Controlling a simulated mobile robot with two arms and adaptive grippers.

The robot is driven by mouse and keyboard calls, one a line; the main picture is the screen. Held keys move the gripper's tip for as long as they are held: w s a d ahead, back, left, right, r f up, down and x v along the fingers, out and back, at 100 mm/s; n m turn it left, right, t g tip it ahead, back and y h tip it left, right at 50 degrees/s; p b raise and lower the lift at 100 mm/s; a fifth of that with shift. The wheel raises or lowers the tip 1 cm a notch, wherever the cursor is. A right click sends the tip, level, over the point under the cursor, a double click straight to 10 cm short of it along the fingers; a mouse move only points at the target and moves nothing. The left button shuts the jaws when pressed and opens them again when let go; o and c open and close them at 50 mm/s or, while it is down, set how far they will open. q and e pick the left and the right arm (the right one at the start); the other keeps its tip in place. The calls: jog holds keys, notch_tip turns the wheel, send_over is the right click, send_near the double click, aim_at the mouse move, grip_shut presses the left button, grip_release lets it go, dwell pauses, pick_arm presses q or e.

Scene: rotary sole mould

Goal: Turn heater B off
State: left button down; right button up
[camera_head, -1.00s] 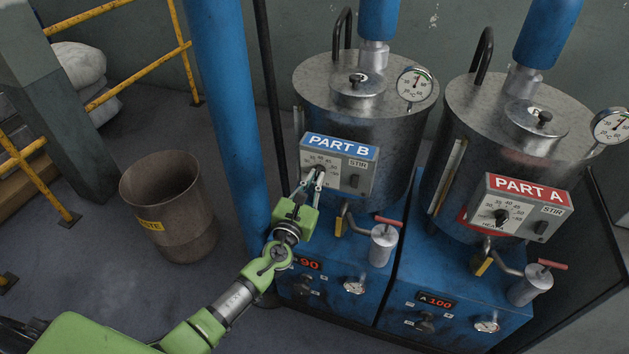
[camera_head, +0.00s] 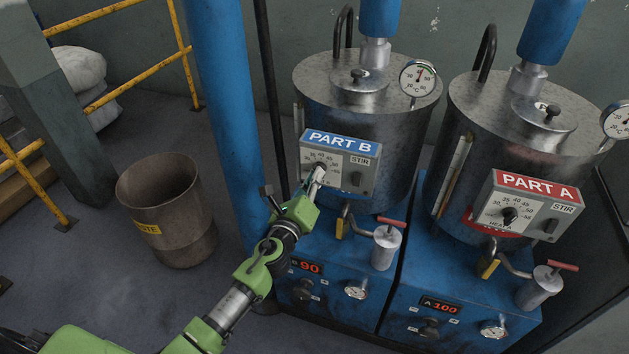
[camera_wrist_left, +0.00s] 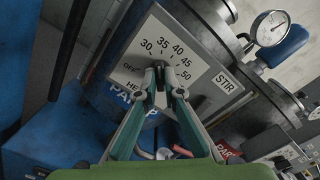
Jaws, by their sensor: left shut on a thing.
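The Part B control box (camera_head: 340,165) is on the front of the left steel tank, with a blue PART B label. Its heater knob (camera_head: 319,168) sits in a dial marked OFF and 30 to 50. My left gripper (camera_head: 317,178) is shut on this knob; the fingertips also meet on it in the left wrist view (camera_wrist_left: 165,75). The fingers cover most of the knob, so I cannot tell where its pointer stands. The OFF mark (camera_wrist_left: 130,68) shows left of the knob in the wrist view. My right gripper is not in view.
The STIR switch (camera_head: 357,179) is right of the knob on the same box. The Part A box (camera_head: 525,205) is on the right tank. A blue post (camera_head: 228,100) stands left of the tank, and a waste bin (camera_head: 165,210) stands on the floor further left.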

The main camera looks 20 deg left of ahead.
pick_arm(q)
jog(key=shift+f+n+b, duration=0.1)
jog(key=shift+n+b, duration=0.6)
jog(key=shift+n, duration=7)
jog(key=c, duration=2.2)
grip_release()
jog(key=shift+o, duration=0.2)
jog(key=shift+s, duration=0.1)
